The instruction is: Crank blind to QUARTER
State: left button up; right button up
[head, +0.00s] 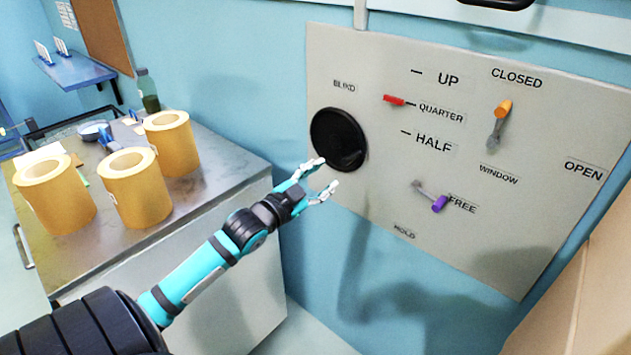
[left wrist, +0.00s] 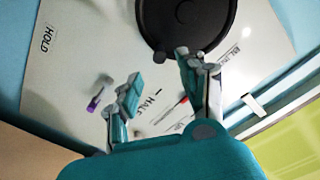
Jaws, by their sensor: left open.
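The black round blind wheel (head: 338,138) is on a grey wall panel (head: 465,230) under the label BLIND. It also shows in the left wrist view (left wrist: 185,22). A red pointer (head: 393,100) lies level with the QUARTER mark (head: 440,113), between UP (head: 448,80) and HALF (head: 432,142). My left gripper (head: 326,174) is open and empty at the wheel's lower edge. One fingertip overlaps the wheel's rim in the left wrist view (left wrist: 158,66); I cannot tell whether it touches. My right gripper is not in view.
A purple-tipped lever (head: 438,204) points to FREE, below the wheel's right. An orange-tipped window lever (head: 502,110) points up toward CLOSED. Several tan paper rolls (head: 134,188) stand on a metal-topped cabinet (head: 215,178) at left. A tan upright surface (head: 590,290) borders the right.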

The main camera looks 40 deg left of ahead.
pick_arm(q)
jog(key=shift+s, duration=0.95)
